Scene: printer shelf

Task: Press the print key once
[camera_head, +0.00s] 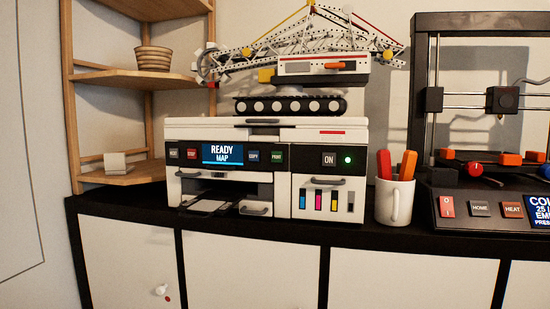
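The printer (230,134) is a white and black box standing on the dark cabinet top. Its display (222,154) is blue and black and reads "READY MAP". Neither of my grippers is in view.
A model crane (300,65) on tracks stands on the printer. A white mug (394,200) with orange-handled items stands right of it, then a 3D printer (475,190) with its own keys. A wooden corner shelf (135,78) is at left. Space before the printer is clear.

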